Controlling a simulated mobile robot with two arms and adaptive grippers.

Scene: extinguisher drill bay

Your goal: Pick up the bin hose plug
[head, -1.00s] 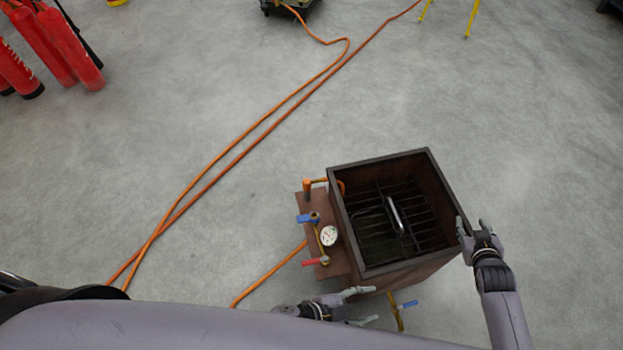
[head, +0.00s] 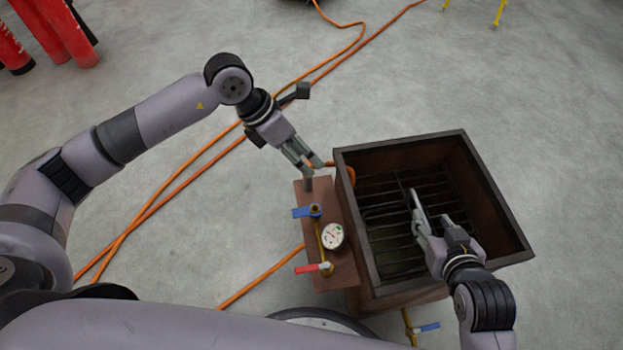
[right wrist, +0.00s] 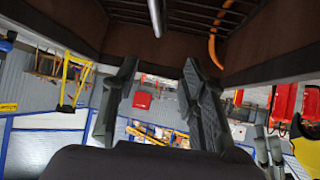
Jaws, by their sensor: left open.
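The bin hose plug (head: 308,184) is a small grey upright piece at the top of the bin's brown side panel. My right gripper (head: 425,228) is over the open bin (head: 350,215), near a metal bar (head: 417,205). In the right wrist view its fingers (right wrist: 155,95) are apart with nothing between them.
The side panel (head: 340,270) carries a blue-handled valve (head: 306,212), a gauge (head: 333,236) and a red-handled valve (head: 312,268). Orange hoses (head: 160,218) cross the floor. Red extinguishers (head: 65,30) stand at the far left. The floor right of the bin is clear.

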